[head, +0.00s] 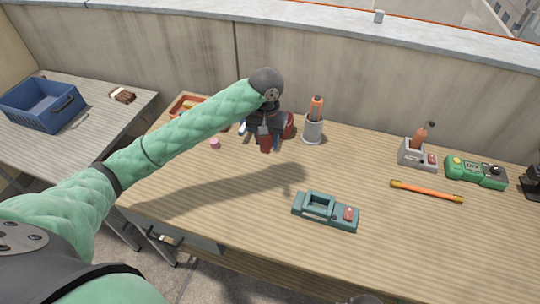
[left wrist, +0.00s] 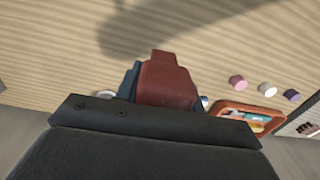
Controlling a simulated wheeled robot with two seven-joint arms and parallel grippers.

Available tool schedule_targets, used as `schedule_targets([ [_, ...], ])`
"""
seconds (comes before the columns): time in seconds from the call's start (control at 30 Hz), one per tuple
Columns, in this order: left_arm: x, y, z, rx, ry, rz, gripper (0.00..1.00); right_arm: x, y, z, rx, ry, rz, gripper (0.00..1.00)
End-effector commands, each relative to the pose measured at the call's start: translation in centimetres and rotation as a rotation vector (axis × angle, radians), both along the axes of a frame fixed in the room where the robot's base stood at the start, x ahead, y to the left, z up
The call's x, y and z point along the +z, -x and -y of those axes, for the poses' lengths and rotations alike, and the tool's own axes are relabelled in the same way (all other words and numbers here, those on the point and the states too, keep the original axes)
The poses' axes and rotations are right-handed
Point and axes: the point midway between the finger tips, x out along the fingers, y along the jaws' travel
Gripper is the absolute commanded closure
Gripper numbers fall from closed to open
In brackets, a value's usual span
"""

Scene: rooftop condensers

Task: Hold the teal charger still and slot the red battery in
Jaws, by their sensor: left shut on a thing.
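The teal charger (head: 311,211) lies on the wooden table, near its front edge, with a recess on its left part and a red piece on its right end. My left gripper (head: 265,130) is above the back of the table, up and left of the charger, shut on the red battery (head: 265,144). The battery points down, clear of the charger. In the left wrist view the red battery (left wrist: 167,84) sticks out past the dark gripper body, which hides its near end.
A grey cup (head: 313,131) with an orange-handled tool stands right of my gripper. An orange bar (head: 427,191), a grey holder (head: 413,153) and a green device (head: 475,172) lie to the right. An orange tray (left wrist: 258,112) sits behind my arm. Table around the charger is clear.

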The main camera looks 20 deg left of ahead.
Motion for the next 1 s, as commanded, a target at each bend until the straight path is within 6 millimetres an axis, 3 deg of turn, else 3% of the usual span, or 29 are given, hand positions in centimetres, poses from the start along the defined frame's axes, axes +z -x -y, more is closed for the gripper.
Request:
schedule_targets([
  [0.03, 1.5, -1.0, 0.3, -0.003, 0.001, 0.006, 0.92, 0.0, 0.0, 0.0, 0.0, 0.0, 0.0, 1.0],
  [0.2, 5.2, -2.8, 1.8, -0.033, 0.0, 0.005, 0.92, 0.0, 0.0, 0.0, 0.0, 0.0, 0.0, 1.0],
  [0.57, 11.0, -3.9, 6.8, -0.153, -0.001, 0.005, 0.92, 0.0, 0.0, 0.0, 0.0, 0.0, 0.0, 1.0],
  [0.73, 13.7, -2.4, 11.5, -0.304, -0.002, 0.005, 0.92, 0.0, 0.0, 0.0, 0.0, 0.0, 0.0, 1.0],
  [0.87, 14.1, -0.7, 13.8, -0.452, -0.004, 0.005, 0.92, 0.0, 0.0, 0.0, 0.0, 0.0, 0.0, 1.0],
  [1.0, 13.0, 2.6, 16.4, -0.699, -0.005, 0.001, 0.92, 0.0, 0.0, 0.0, 0.0, 0.0, 0.0, 1.0],
])
